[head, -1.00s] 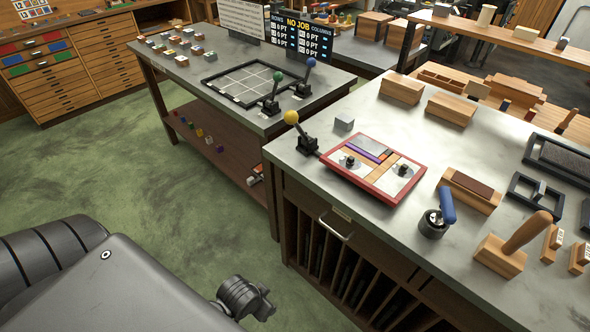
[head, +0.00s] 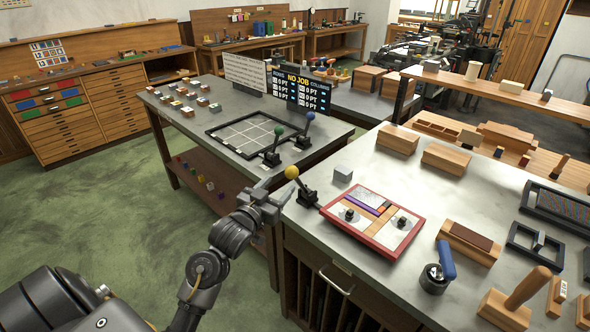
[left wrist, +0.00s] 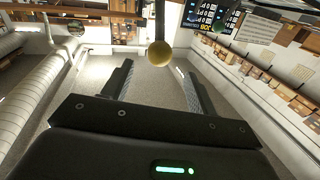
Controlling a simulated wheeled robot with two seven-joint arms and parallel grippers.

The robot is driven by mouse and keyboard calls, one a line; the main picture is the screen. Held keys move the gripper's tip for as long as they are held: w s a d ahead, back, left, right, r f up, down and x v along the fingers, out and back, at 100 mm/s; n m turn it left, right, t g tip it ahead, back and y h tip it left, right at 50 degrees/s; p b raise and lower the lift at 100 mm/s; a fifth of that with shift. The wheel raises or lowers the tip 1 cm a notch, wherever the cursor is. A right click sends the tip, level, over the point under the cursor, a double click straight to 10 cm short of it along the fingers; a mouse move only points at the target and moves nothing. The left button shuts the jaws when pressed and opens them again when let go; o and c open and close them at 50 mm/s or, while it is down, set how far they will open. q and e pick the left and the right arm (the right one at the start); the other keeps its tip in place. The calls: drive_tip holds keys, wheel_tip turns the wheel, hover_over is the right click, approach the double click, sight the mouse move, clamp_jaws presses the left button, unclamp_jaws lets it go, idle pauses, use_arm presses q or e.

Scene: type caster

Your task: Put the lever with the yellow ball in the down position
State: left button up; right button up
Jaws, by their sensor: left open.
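The lever with the yellow ball (head: 292,172) stands on a black base at the near-left corner of the right-hand bench. Its rod leans up and to the left, with the ball at its top end. My left gripper (head: 265,196) is just left of the ball, beside the bench corner. In the left wrist view the gripper (left wrist: 158,85) is open, its two fingers apart and nothing between their pads. There the yellow ball (left wrist: 160,54) hangs at the end of its rod, just beyond the fingertips and between their lines. My right gripper is in neither view.
Levers with a green ball (head: 279,131) and a blue ball (head: 310,116) stand on the other bench. A red-framed tray (head: 411,239) and a grey block (head: 343,174) lie right of the yellow-ball lever. Green floor is free at the left.

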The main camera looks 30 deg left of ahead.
sight(288, 176)
use_arm(q)
drive_tip(key=w+p, duration=0.2)
drive_tip(key=w, duration=0.6)
drive_tip(key=shift+w+a, duration=0.15)
drive_tip(key=shift+w, duration=0.25)
drive_tip(key=shift+w+a+f, duration=0.1)
drive_tip(key=shift+w, duration=0.75)
